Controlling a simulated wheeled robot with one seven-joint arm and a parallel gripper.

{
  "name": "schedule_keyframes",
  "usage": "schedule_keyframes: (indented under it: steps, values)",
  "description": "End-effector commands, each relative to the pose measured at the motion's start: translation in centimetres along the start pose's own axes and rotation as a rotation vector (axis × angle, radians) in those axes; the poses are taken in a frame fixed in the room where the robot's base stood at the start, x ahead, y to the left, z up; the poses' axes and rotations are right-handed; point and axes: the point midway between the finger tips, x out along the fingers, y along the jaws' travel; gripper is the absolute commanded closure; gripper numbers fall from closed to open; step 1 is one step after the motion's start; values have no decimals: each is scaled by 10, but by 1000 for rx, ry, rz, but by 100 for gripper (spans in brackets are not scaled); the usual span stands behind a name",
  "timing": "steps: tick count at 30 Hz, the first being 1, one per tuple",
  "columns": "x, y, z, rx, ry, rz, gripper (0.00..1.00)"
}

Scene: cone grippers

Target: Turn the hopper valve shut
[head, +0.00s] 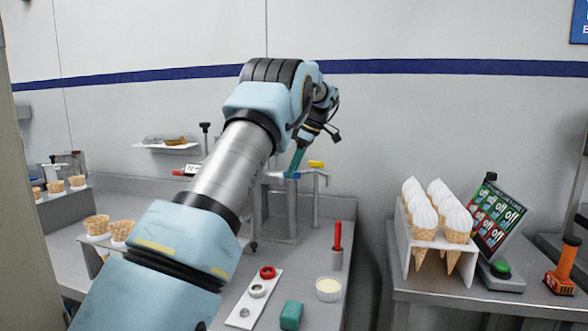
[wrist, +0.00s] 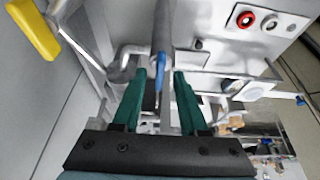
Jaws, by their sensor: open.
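A metal stand with pipes (head: 288,205) is on the counter beyond my arm. It carries a yellow handle (head: 316,164) and a blue lever (head: 291,175); I cannot tell which is the hopper valve's. My gripper (head: 294,169) points down at the blue lever, its green fingers open. In the wrist view my gripper (wrist: 160,74) has the blue lever (wrist: 159,80) in the gap between its fingers, below a grey post (wrist: 162,30). Contact is not clear. The yellow handle (wrist: 33,28) is apart, at the upper left. My arm hides part of the stand.
A white strip with red and pale rings (head: 257,291), a red-handled tool (head: 338,236), a cup (head: 328,289) and a green block (head: 291,316) are in front. Cones in a rack (head: 404,235) and a screen (head: 498,217) stand right, past a gap between counters.

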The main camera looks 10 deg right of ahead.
Motion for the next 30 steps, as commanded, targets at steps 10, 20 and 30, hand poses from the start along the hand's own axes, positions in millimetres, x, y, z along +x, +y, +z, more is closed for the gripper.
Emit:
schedule_keyframes:
  steps: [10,20,30]
  values:
    - [0,0,0,0,0,0,74]
    - [0,0,0,1,0,0,100]
    - [0,0,0,1,0,-1,100]
